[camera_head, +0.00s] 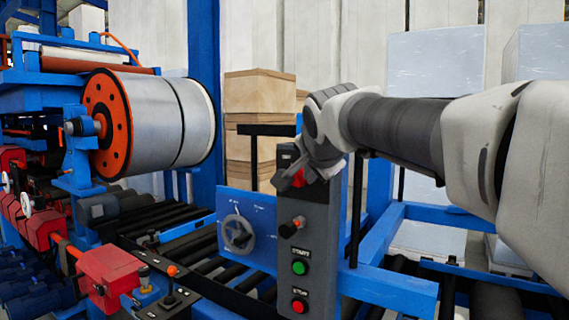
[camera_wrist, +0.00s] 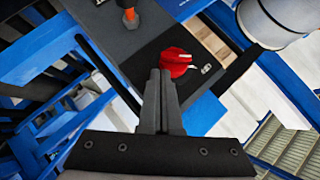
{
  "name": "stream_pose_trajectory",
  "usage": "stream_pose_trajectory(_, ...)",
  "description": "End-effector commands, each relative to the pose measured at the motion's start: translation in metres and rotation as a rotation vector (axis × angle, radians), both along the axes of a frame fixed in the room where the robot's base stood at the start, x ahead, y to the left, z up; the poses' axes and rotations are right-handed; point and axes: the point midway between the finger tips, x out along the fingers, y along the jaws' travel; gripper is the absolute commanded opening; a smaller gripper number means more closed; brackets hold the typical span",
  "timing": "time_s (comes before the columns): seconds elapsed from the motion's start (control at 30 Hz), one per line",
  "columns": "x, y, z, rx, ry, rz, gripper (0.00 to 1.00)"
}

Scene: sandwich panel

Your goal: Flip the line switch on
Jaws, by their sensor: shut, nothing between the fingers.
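The grey control panel (camera_head: 318,232) stands upright near the middle of the head view. A red switch knob (camera_head: 298,178) sits near its top, partly covered by my wrist. In the wrist view the red knob (camera_wrist: 174,62) lies on a black plate just beyond my fingertips. My gripper (camera_wrist: 160,74) is shut and empty, with its tips at or very close to the knob's edge; I cannot tell whether they touch. In the head view my gripper (camera_head: 284,180) is mostly hidden at the panel's top. Which control is the line switch is not readable.
Below the red knob are an orange-tipped lever (camera_head: 292,226), a green button (camera_head: 300,268) and a red button (camera_head: 299,306). Blue rails (camera_head: 388,287) run at right. A large metal roll (camera_head: 165,122) stands at left.

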Motion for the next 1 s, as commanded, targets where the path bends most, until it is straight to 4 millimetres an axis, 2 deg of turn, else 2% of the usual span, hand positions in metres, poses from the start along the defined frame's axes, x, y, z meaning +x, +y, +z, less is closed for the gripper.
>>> stream_pose_trajectory(0.17,0.0036,0.0058,-0.0075,0.0,0.001,0.0,0.0)
stream_pose_trajectory(1.0,0.0033,0.0057,-0.0119,0.058,-0.036,0.0,0.0)
